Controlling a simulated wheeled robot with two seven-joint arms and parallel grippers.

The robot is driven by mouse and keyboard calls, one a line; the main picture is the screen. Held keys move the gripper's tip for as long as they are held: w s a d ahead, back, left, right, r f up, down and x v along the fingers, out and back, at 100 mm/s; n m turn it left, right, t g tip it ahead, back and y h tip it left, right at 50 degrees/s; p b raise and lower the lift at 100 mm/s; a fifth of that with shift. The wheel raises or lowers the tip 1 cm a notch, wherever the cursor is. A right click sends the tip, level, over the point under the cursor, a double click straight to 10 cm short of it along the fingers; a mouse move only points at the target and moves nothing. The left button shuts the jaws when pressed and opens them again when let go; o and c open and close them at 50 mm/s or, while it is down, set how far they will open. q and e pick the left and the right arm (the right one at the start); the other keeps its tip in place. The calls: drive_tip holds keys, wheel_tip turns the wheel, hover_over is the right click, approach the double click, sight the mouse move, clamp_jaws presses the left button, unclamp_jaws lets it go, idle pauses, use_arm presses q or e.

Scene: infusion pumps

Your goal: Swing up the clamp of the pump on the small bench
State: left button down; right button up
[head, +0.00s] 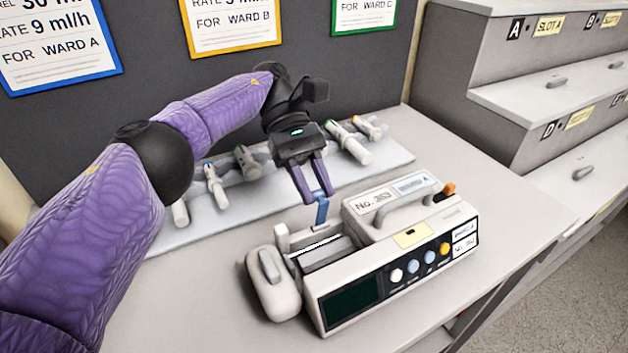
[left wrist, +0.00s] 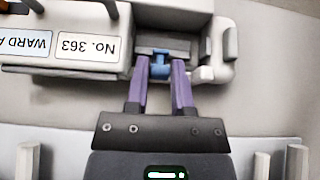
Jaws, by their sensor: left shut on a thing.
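The pump (head: 385,270) is a pale box with a dark screen, coloured buttons and a carrying handle. It stands on the small bench (head: 200,310), and its top label reads "No. 363" in the left wrist view (left wrist: 90,45). Its blue clamp (head: 322,212) stands up at the back of the open cradle, near the left end. My left gripper (head: 313,195) reaches down from behind and is shut on the blue clamp. In the left wrist view, the purple fingers (left wrist: 161,78) are on both sides of the blue clamp (left wrist: 160,67). My right gripper is not in view.
Behind the pump a pale tray (head: 390,148) holds several syringes (head: 348,143). Framed ward cards (head: 232,22) hang on the dark panel behind. Grey stepped units with labelled slots (head: 545,85) stand at the right. The bench is bare left of the pump.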

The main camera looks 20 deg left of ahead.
use_arm(q)
drive_tip(key=c, duration=0.5)
unclamp_jaws()
